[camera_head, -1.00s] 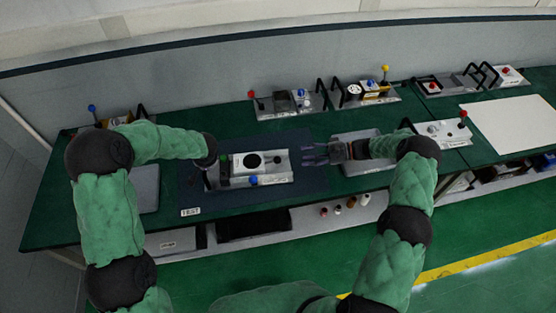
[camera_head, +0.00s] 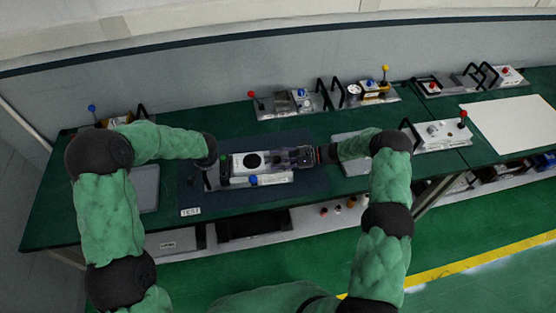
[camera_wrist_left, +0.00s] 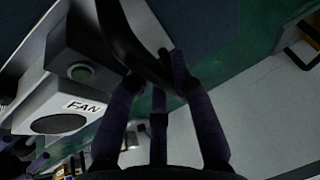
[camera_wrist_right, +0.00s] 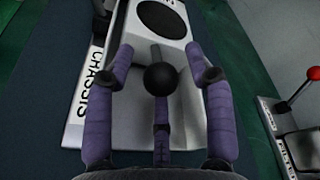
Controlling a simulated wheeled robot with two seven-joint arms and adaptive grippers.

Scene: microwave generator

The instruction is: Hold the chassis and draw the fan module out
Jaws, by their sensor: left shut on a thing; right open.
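The chassis (camera_head: 278,179) is a pale tray on the dark mat, lettered CHASSIS in the right wrist view (camera_wrist_right: 72,110). The fan module (camera_head: 240,161), a white block with a dark round opening, sits in it; its FAN label shows in the left wrist view (camera_wrist_left: 58,95). My left gripper (camera_wrist_left: 160,80) is shut on a black handle (camera_wrist_left: 130,45) at the chassis's left end. My right gripper (camera_head: 297,156) is open at the right end, its fingers around the fan module's black ball knob (camera_wrist_right: 160,79) without visibly closing on it.
A blue knob (camera_head: 253,180) is on the chassis front. Other modules with coloured levers stand along the bench back (camera_head: 290,101). A unit with a red lever (camera_head: 445,133) is to the right, past a grey plate (camera_head: 350,165). A TEST label (camera_head: 190,212) marks the mat.

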